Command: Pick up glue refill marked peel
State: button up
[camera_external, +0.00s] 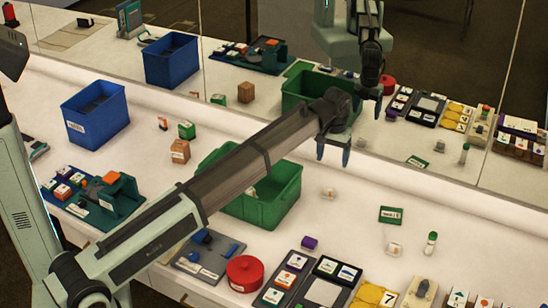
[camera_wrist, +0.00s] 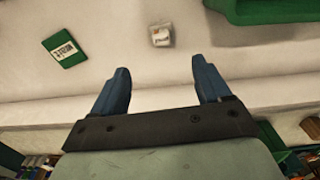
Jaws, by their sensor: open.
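My gripper (camera_external: 333,155) is open and empty, held above the white counter right of the green bin, with fingers pointing down. Its two blue-grey fingers also show in the wrist view (camera_wrist: 160,68), with nothing between them. A small whitish piece with a label (camera_external: 328,193) lies on the counter below my gripper. In the wrist view this piece (camera_wrist: 161,35) is just beyond the fingertips, apart from them. A second small pale piece (camera_external: 393,248) lies farther right, near a white tube with a green cap (camera_external: 430,243). The lettering is too small to read, so I cannot tell which is marked peel.
A green bin (camera_external: 285,205) stands left of my gripper, partly behind my arm. A green labelled card (camera_external: 391,214) lies to the right. A blue bin (camera_external: 75,125) stands far left. Trays and a red round container (camera_external: 245,273) line the front. A mirror-like panel backs the counter.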

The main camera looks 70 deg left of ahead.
aim_at(329, 188)
notch_tip(329, 188, down, 14)
jog(key=shift+s+a+r, duration=0.1)
dwell(0.7)
jog(key=shift+c, duration=0.3)
jog(key=c, duration=1.1)
